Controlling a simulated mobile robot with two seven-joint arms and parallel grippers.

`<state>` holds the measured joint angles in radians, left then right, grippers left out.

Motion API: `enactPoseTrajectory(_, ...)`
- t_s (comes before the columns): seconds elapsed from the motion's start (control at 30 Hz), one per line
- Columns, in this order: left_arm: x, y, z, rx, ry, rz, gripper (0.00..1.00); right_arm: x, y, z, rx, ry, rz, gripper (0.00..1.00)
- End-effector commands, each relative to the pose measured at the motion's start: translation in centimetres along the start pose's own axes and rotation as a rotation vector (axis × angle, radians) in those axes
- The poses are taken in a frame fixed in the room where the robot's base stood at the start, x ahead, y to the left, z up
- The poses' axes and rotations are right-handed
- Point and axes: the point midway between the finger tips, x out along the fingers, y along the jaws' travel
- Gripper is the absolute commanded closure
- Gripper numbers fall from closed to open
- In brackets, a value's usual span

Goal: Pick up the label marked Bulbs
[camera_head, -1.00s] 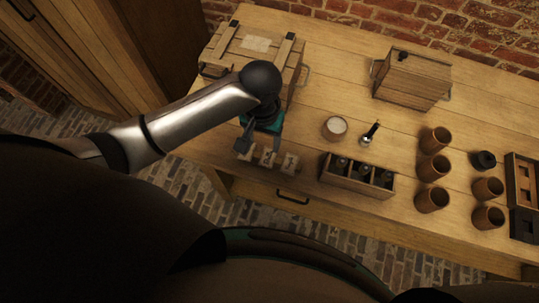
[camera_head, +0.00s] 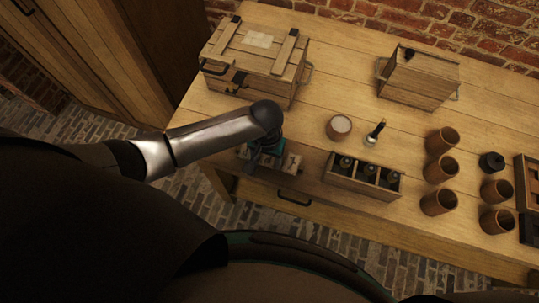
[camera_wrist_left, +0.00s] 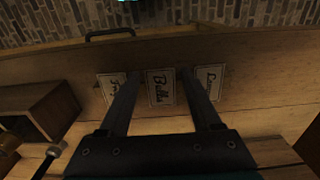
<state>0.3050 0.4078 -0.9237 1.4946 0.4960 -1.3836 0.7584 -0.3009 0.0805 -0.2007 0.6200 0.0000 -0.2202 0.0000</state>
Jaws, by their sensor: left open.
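The label marked Bulbs (camera_wrist_left: 160,88) is a pale card with dark script, in the middle of a row of three at the table's front edge. In the left wrist view it lies between the two fingers of my left gripper (camera_wrist_left: 158,76), which is open. I cannot tell whether the fingers touch it. In the head view my left gripper (camera_head: 255,163) is over the row and hides the middle label. My right gripper is out of view.
A wooden chest (camera_head: 253,62) stands behind the arm. A wooden crate of dark bottles (camera_head: 352,185) is right of the labels. Behind it are a white-topped jar (camera_head: 339,127) and a small brush-like tool (camera_head: 375,133). Several brown cups (camera_head: 439,170) stand farther right.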

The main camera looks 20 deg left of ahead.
Motion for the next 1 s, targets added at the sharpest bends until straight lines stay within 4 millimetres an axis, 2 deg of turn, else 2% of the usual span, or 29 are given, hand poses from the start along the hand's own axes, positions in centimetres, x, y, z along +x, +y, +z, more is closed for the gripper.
enactPoseTrajectory(0.93,0.44,0.01,-0.04,0.0,0.001,0.0,0.35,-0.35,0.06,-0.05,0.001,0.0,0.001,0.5)
enactPoseTrajectory(1.0,0.43,0.01,-0.04,0.0,0.001,0.0,0.42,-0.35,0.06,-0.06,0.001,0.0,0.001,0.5)
